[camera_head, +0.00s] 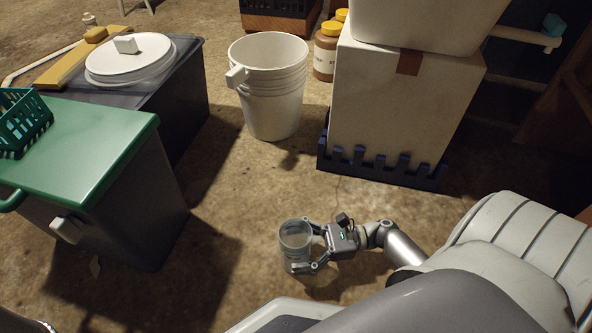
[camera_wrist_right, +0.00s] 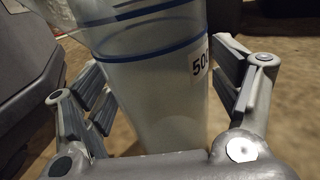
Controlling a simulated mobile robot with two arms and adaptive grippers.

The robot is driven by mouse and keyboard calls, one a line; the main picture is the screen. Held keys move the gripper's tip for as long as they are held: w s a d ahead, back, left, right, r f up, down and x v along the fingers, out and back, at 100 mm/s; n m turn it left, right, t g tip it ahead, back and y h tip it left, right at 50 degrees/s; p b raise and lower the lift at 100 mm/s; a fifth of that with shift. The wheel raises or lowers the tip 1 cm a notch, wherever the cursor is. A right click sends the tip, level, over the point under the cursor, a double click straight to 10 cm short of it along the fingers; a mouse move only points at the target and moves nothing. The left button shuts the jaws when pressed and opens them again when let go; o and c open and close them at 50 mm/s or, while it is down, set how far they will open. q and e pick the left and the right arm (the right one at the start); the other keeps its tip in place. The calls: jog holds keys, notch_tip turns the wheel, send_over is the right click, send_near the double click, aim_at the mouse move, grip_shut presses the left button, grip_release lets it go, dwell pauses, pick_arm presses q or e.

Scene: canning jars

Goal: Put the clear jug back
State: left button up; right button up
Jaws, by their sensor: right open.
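The clear jug (camera_head: 295,243) is a translucent cup with blue bands and a printed number, low in the middle of the head view. It fills the middle of the right wrist view (camera_wrist_right: 158,100) and looks roughly upright. My right gripper (camera_head: 316,250) is open, with its fingers on either side of the jug. In the wrist view a gap shows between the jug and the right-hand finger; contact on the left is unclear. Whether the jug's base rests on the floor cannot be told. My left gripper is not in view.
A green-lidded grey bin (camera_head: 95,150) with a teal basket (camera_head: 22,122) stands left. Behind it is a dark box (camera_head: 190,95) with a white lid (camera_head: 130,58). A white bucket (camera_head: 270,90) and a large white box (camera_head: 395,110) stand behind. Bare floor lies between.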

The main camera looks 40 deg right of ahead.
jog(key=shift+s+d+r, duration=0.1)
jog(key=shift+d+r, duration=0.05)
jog(key=shift+d, duration=0.05)
jog(key=p+v, duration=0.4)
jog(key=v, duration=0.6)
jog(key=shift+d, duration=0.15)
jog(key=shift+s+d, duration=0.35)
jog(key=shift+d, duration=0.25)
